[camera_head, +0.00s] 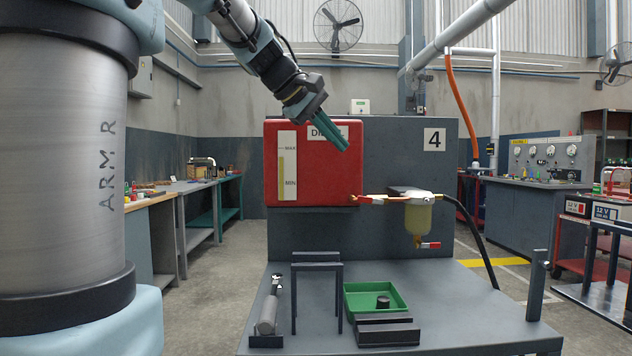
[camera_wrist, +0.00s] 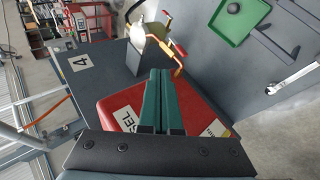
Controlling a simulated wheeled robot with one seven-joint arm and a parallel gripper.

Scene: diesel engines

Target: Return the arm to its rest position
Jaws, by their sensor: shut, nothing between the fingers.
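My gripper (camera_head: 343,146) is up in the air in front of the upper part of the red diesel tank (camera_head: 240,0). That tank point is wrong: the tank's red face is lower, at its front (camera_head: 330,175). The gripper's green fingers are together and hold nothing, pointing down and to the right. In the wrist view the shut fingers (camera_wrist: 162,100) show over the red tank (camera_wrist: 115,100). My arm reaches in from the top left, held up above the bench.
The grey bench (camera_head: 400,335) carries a green tray (camera_head: 375,290) with a dark round part, a dark frame stand (camera_head: 316,262) and a wrench (camera_head: 268,312). A filter with a yellowish bowl (camera_head: 418,220) sticks out right of the tank. A dark post (camera_head: 537,285) stands at the right edge.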

